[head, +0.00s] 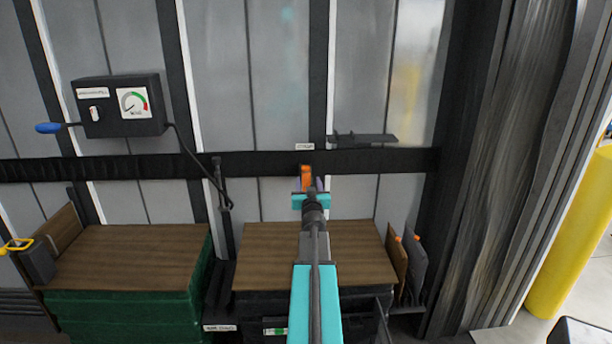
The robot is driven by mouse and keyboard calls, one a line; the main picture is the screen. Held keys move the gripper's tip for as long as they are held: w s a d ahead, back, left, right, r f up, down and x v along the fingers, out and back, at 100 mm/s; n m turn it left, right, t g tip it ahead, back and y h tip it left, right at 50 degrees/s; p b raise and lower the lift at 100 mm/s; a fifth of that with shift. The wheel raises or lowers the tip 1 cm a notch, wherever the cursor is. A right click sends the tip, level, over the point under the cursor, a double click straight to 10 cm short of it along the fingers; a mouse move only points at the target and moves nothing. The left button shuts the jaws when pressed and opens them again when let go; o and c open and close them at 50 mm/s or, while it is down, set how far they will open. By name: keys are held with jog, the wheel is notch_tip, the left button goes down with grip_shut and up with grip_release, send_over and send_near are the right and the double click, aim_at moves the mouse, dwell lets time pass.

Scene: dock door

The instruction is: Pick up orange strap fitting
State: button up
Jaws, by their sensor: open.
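A small orange piece, seemingly the orange strap fitting (306,173), shows against the black horizontal rail on the grey wall. It lies just beyond the end of my arm, and its lower part is hidden. My gripper (311,188) reaches up toward the rail from the bottom middle of the head view. It is open, and its tip overlaps the lower edge of the orange piece in the picture. I cannot tell whether they touch or are apart.
The black rail (380,161) runs across the wall. A black gauge box (122,106) with a blue-ended lever hangs at upper left. A small dark shelf (362,139) juts out above the rail. Wooden-topped stands (130,255) lie below. A yellow post (570,240) stands right.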

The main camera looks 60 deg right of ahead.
aim_at(306, 171)
jog(key=shift+x, duration=1.6)
jog(key=shift+x, duration=2.65)
jog(key=shift+w+a+r, duration=0.15)
jog(key=c, duration=1.2)
jog(key=shift+o, duration=0.2)
jog(key=shift+r, duration=0.1)
jog(key=shift+r+p, duration=1.45)
jog(key=shift+r, duration=0.35)
jog(key=s+a+p, duration=0.2)
jog(key=s+a, duration=0.2)
jog(key=s, duration=0.3)
jog(key=s+a+r+p, duration=0.1)
jog(key=s+a+p, duration=0.1)
jog(key=s+a, duration=0.2)
jog(key=s, duration=0.2)
jog(key=shift+s, duration=0.4)
